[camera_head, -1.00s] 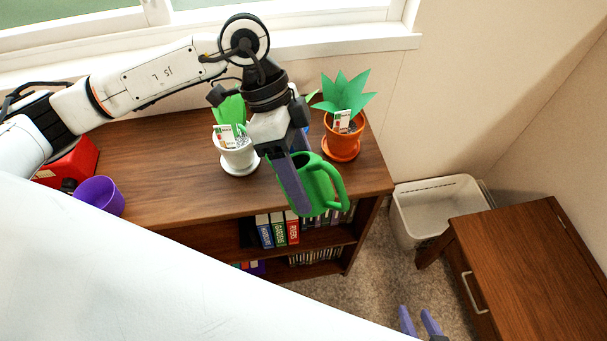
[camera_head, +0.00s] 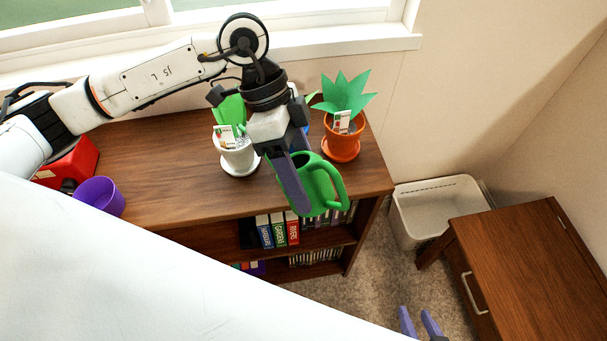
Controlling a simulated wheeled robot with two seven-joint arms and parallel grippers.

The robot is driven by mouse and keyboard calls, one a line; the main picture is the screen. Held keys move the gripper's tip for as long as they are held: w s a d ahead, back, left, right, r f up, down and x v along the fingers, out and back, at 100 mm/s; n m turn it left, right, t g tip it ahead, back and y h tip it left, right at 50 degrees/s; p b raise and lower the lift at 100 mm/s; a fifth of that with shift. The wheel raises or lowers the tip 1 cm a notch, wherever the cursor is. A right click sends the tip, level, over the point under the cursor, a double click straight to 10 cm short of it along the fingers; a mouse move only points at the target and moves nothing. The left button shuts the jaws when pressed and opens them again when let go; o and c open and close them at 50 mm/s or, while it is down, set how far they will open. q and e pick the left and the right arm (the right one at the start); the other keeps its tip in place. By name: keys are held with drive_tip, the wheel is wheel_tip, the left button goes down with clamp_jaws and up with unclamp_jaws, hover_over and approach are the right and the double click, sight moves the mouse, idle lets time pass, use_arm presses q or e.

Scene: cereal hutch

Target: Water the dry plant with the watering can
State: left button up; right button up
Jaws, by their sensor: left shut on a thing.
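A green watering can (camera_head: 320,190) is at the front right edge of the brown shelf top, its handle to the right. My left gripper (camera_head: 292,188) is shut on the can from its left side; the contact is partly hidden by the finger. A plant in an orange pot (camera_head: 343,141) with spread green leaves stands behind the can. A plant in a white pot (camera_head: 237,155) stands left of my gripper, its leaves partly hidden by my arm. Both pots carry label cards. My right gripper (camera_head: 420,323) shows two purple fingertips, apart and empty, at the bottom edge.
A purple cup (camera_head: 99,195) and a red object (camera_head: 70,163) are on the left of the shelf top (camera_head: 165,190). Books (camera_head: 277,230) fill shelves below. A white bin (camera_head: 437,200) and a wooden cabinet (camera_head: 520,260) stand at right.

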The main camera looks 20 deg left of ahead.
use_arm(q)
drive_tip(key=shift+r, duration=0.15)
idle(0.3)
drive_tip(key=shift+f+t+y, duration=0.4)
drive_tip(key=shift+f+y, duration=0.6)
drive_tip(key=shift+f, duration=0.65)
drive_tip(key=y, duration=0.1)
drive_tip(key=t+y, duration=0.1)
drive_tip(key=shift+w+a+f+y, duration=0.15)
drive_tip(key=shift+a+y, duration=0.15)
drive_tip(key=shift+a, duration=0.05)
drive_tip(key=shift+w+a, duration=0.1)
drive_tip(key=shift+a, duration=0.15)
